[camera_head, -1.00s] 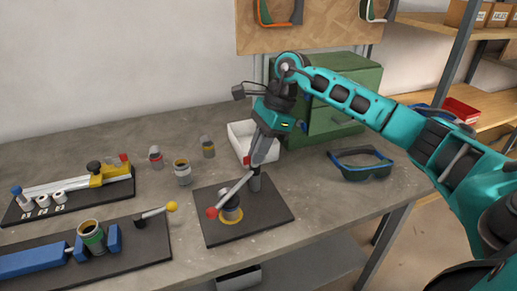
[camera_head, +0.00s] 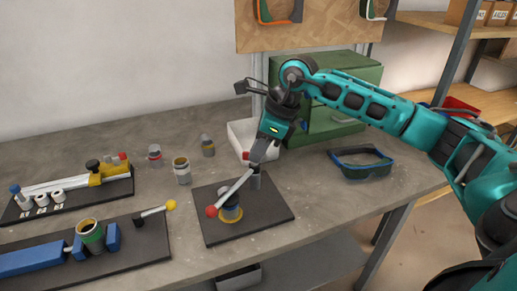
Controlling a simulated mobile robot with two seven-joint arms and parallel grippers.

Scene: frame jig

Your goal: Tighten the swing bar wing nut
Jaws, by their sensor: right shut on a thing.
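The swing bar (camera_head: 236,187) is a pale bar with a red ball (camera_head: 211,211) at its left end, on a dark square plate (camera_head: 270,218). It runs from a grey post (camera_head: 255,181) across the top of a small cylinder that stands on a yellow ring (camera_head: 231,220). My right gripper (camera_head: 255,163) points down at the post end of the bar and is shut there. The wing nut itself is hidden between the fingers at the top of the post. My left gripper is not in view.
A white tray (camera_head: 238,136) and a green cabinet (camera_head: 345,100) stand behind the gripper. Small cans (camera_head: 182,171) and two other dark fixture plates (camera_head: 150,247) are on the left. The bench's front right is clear.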

